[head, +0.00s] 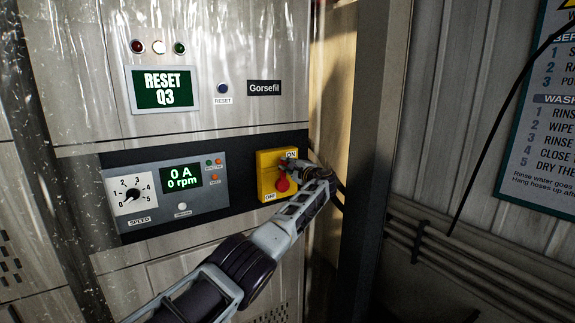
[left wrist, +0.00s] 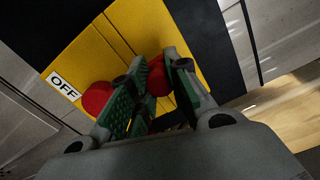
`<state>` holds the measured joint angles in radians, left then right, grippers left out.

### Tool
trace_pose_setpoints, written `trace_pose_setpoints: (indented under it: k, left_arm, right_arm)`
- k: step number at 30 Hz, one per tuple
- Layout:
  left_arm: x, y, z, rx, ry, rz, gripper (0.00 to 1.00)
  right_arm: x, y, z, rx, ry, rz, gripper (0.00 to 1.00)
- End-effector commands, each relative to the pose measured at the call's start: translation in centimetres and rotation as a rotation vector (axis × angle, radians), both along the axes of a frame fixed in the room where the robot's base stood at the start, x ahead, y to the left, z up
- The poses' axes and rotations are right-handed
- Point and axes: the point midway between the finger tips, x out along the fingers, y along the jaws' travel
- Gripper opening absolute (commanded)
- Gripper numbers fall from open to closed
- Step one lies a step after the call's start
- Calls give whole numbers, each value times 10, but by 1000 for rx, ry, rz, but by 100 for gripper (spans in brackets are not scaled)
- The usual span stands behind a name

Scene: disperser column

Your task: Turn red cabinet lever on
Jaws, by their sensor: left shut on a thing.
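The red lever (head: 282,184) sits on a yellow switch box (head: 264,160) on the cabinet front, with an ON label at its top right and an OFF label at its bottom left. My left gripper (head: 288,169) is at the box, partly covering the lever. In the left wrist view, the fingers (left wrist: 156,82) are shut on a red part of the lever (left wrist: 157,66). A round red part (left wrist: 97,98) shows outside the fingers, near the OFF label. The fingers hide much of the lever, so its exact angle is unclear. My right gripper is not in view.
A control panel (head: 216,197) with a speed dial and a "0 A 0 rpm" display is left of the switch box. A "RESET Q3" screen (head: 163,90) is above. A dark post (head: 372,130) stands close on the right, with pipes (head: 470,262) beyond.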

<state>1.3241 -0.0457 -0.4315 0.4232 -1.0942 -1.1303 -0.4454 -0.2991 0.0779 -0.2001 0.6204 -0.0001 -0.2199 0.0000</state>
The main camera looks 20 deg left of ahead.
Motion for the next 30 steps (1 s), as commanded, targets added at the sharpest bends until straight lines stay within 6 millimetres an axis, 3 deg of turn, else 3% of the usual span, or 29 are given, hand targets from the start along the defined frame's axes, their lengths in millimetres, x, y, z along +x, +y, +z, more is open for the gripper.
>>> trace_pose_setpoints:
  k: [16,17,22,30]
  left_arm:
    - [1,-2,-3,23,35,-4,0]
    - [1,-2,-3,24,35,-4,20]
    - [1,-2,-2,24,34,-3,41]
    - [0,-1,-1,23,32,-2,42]
  right_arm:
    - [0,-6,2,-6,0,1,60]
    - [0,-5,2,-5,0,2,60]
    - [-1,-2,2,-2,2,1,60]
    - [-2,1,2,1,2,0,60]
